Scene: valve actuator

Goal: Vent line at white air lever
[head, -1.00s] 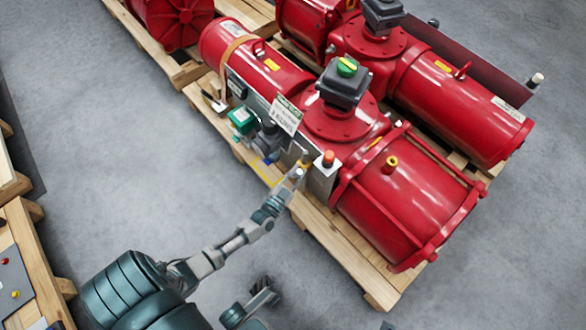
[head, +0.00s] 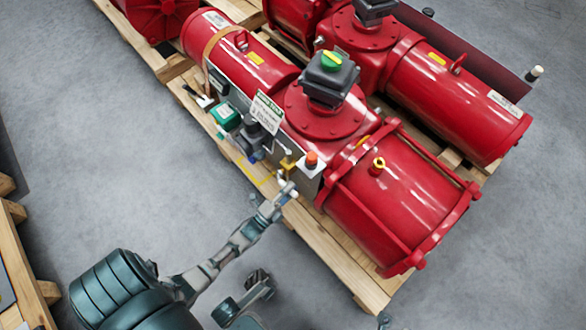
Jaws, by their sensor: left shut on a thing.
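My left gripper (head: 286,190) is at the lower front edge of the near red valve actuator (head: 395,205). It is shut on a small pale piece beside the brass fitting (head: 287,163), which seems to be the white air lever. The fingers cover most of it, so its exact shape and angle cannot be told. A grey metal block with an orange-red cap (head: 311,159) stands just right of the gripper.
The actuator lies on a wooden pallet (head: 335,262). A green box (head: 226,116), a white sign (head: 266,112) and a yellow tube (head: 250,172) are left of the gripper. A second red actuator (head: 465,110) lies behind. Grey floor (head: 120,170) is clear at left.

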